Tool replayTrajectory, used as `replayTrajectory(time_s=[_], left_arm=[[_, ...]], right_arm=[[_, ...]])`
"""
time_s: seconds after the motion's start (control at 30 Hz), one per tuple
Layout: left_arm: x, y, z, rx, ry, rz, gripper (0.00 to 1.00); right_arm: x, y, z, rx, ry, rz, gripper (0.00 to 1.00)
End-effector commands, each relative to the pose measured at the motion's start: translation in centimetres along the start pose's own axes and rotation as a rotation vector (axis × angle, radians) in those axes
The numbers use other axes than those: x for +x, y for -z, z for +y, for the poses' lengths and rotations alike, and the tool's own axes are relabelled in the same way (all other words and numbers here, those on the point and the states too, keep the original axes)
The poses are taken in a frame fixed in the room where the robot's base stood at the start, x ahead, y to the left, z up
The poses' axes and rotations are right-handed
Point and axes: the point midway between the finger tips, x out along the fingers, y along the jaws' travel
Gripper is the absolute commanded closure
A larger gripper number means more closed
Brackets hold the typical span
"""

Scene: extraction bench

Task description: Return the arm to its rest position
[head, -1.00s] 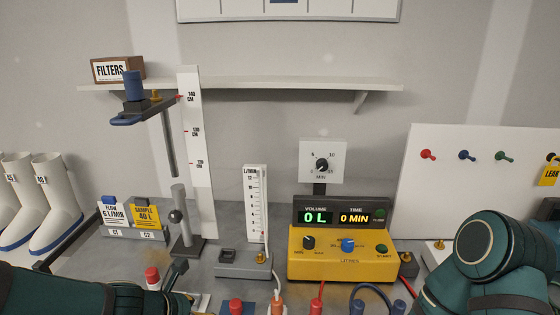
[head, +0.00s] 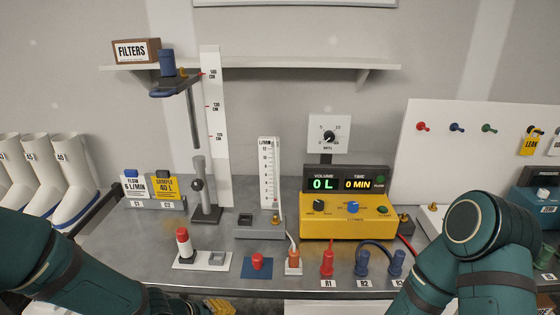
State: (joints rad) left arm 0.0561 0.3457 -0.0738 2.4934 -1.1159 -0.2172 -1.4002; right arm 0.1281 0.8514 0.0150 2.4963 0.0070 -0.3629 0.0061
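My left arm (head: 75,262) comes in low at the left, in front of the bench's front left corner. My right arm (head: 478,235) is bent at the lower right, in front of the bench's right part. Neither gripper's fingers can be made out, so I cannot see whether they hold anything. The grey bench (head: 125,240) carries the yellow pump unit (head: 345,228), whose displays read 0 L and 0 MIN.
A stand (head: 205,205) with a clamp and a height scale (head: 213,130) rises at the left. A flow meter (head: 268,185) stands mid-bench. Red-capped holder (head: 184,243), red plug (head: 327,263) and blue plugs (head: 362,263) line the front. White boots (head: 70,195) stand left. A pegboard (head: 430,165) is at right.

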Motion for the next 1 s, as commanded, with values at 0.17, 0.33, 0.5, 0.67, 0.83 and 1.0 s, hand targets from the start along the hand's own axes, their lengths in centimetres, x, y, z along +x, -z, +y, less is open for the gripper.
replayTrajectory(time_s=[0.17,0.33,0.5,0.67,0.83,1.0], left_arm=[[4.3,2.2,2.7,-0.771,-0.067,0.033,0.51],[7.7,4.3,5.8,-1.498,-0.155,-0.023,0.51],[10.1,6.3,8.9,-2.103,-0.221,-0.152,0.51],[11.1,7.4,10.9,-2.428,-0.24,-0.265,0.51],[11.4,7.7,11.4,-2.513,-0.242,-0.3,0.51],[11.4,7.7,11.4,-2.513,-0.242,-0.3,0.51]], right_arm=[[0.0,-0.1,-0.1,-0.001,0.001,-0.001,0.28],[0.0,0.0,0.0,-0.001,0.001,-0.001,0.28],[0.0,0.0,-0.1,-0.001,0.001,-0.001,0.28],[0.0,0.0,-0.1,-0.001,0.001,-0.001,0.28],[0.0,0.0,-0.1,-0.001,0.001,-0.001,0.28],[0.0,0.0,-0.1,-0.001,0.001,-0.001,0.28]])
